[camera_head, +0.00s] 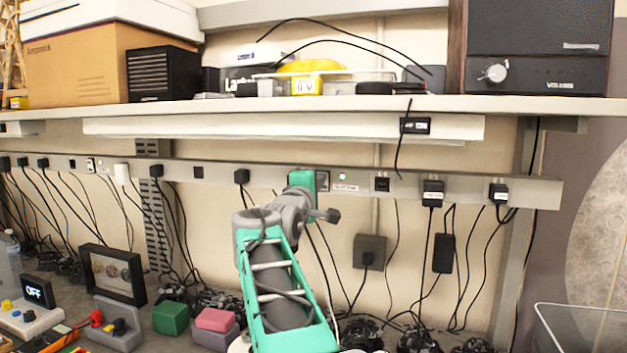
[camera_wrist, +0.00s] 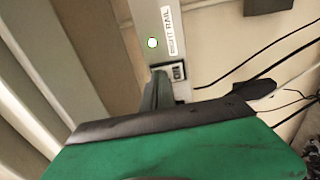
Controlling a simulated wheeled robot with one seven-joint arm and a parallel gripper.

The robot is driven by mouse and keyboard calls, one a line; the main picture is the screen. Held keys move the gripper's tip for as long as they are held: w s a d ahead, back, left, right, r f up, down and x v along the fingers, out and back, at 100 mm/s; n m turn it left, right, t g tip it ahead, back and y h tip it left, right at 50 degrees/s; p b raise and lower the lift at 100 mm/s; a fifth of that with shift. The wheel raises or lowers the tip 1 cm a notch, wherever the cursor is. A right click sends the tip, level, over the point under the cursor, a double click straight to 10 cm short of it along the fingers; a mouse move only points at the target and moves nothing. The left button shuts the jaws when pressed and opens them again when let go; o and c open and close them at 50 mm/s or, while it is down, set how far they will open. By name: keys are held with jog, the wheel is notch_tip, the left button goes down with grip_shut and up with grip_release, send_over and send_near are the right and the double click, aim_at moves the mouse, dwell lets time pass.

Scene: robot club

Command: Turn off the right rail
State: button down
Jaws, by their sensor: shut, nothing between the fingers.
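The right rail (camera_head: 410,184) is a grey power strip along the wall under the shelf. In the wrist view the rail (camera_wrist: 147,14) carries a lit green light (camera_wrist: 152,43), a label reading "RIGHT RAIL" (camera_wrist: 172,30) and a small dark switch in a white frame (camera_wrist: 178,71). The green light (camera_head: 342,177) also shows lit in the head view. My gripper (camera_head: 302,181) is at the rail, just left of the light. In the wrist view its shut, empty fingers (camera_wrist: 160,82) reach beside the switch. I cannot tell whether they touch it. Its teal body hides part of the rail.
Several black plugs, such as one (camera_head: 433,192), and hanging cords line the rail. The shelf (camera_head: 380,104) overhangs it, with a small switch box (camera_head: 414,125) under its edge. Boxes, a picture frame (camera_head: 112,274) and controllers crowd the bench below.

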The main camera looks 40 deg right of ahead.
jog(key=shift+w+d+r, duration=0.1)
jog(key=shift+d, duration=0.05)
dwell(0.3)
jog(key=r+b+v, duration=0.3)
jog(key=b+v, duration=0.1)
jog(key=v, duration=0.9)
jog(key=shift+s+a, duration=0.3)
jog(key=shift+a, duration=0.15)
jog(key=shift+r, duration=0.15)
